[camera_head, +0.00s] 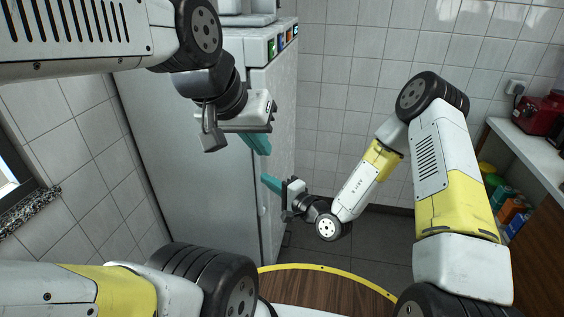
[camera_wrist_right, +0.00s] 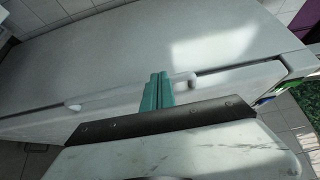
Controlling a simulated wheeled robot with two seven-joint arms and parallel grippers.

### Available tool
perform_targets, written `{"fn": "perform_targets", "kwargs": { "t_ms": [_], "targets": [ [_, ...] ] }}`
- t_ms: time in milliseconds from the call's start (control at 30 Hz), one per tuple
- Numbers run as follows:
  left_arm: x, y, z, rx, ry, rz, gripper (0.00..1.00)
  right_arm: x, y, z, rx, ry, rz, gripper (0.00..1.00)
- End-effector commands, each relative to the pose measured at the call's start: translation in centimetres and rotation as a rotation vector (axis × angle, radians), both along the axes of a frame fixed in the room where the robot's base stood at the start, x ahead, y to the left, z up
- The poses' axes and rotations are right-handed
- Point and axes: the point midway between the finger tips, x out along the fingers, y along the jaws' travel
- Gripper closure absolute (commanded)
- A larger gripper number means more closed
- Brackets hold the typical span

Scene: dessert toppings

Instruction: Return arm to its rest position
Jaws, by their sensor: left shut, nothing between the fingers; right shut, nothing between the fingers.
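My left gripper (camera_head: 261,146) hangs in the upper middle of the head view, in front of the white fridge (camera_head: 180,165). Its teal fingers point down and are shut with nothing between them. My right gripper (camera_head: 266,180) is a little lower, with teal fingers pointing left toward the fridge. In the right wrist view, the fingers of this gripper (camera_wrist_right: 158,88) are pressed together and empty. Behind them is the pale fridge front with a long white handle (camera_wrist_right: 130,88). I cannot tell whether the fingertips touch the handle.
A counter (camera_head: 535,150) at the right carries a red appliance (camera_head: 540,118), with colourful packages (camera_head: 510,210) on a shelf below. Tiled walls stand behind. Dark floor (camera_head: 365,235) shows between the fridge and my right arm.

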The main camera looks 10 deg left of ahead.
Motion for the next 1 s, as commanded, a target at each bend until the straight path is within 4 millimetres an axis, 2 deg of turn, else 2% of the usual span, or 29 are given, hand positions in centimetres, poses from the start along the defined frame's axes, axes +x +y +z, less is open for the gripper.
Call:
{"fn": "perform_targets", "kwargs": {
  "t_ms": [100,233,300,367,467,600,700,833,1000],
  "targets": [
    [0.0,0.0,0.0,0.000,0.000,0.000,1.00,-1.7,0.3,-0.1,0.000,0.001,0.002,1.00],
    [0.0,0.0,0.0,0.000,0.000,0.000,1.00,-2.6,0.4,0.1,0.000,-0.001,0.003,1.00],
    [0.0,0.0,0.0,0.000,0.000,0.000,1.00,-2.8,0.5,1.0,0.012,-0.009,0.022,1.00],
    [0.0,0.0,0.0,0.000,0.000,0.000,1.00,-3.1,0.6,2.6,0.031,-0.023,0.061,1.00],
    [0.0,0.0,0.0,0.000,0.000,0.000,1.00,-4.3,0.9,6.7,0.069,-0.052,0.181,1.00],
    [0.0,0.0,0.0,0.000,0.000,0.000,1.00,-7.9,0.7,12.9,0.073,-0.083,0.414,1.00],
    [0.0,0.0,0.0,0.000,0.000,0.000,1.00,-11.0,-0.3,15.9,0.018,-0.089,0.571,1.00],
    [0.0,0.0,0.0,0.000,0.000,0.000,1.00,-14.9,-2.4,18.3,-0.118,-0.085,0.735,1.00],
    [0.0,0.0,0.0,0.000,0.000,0.000,1.00,-18.9,-6.7,19.3,-0.379,-0.064,0.856,1.00]
  ]
}}
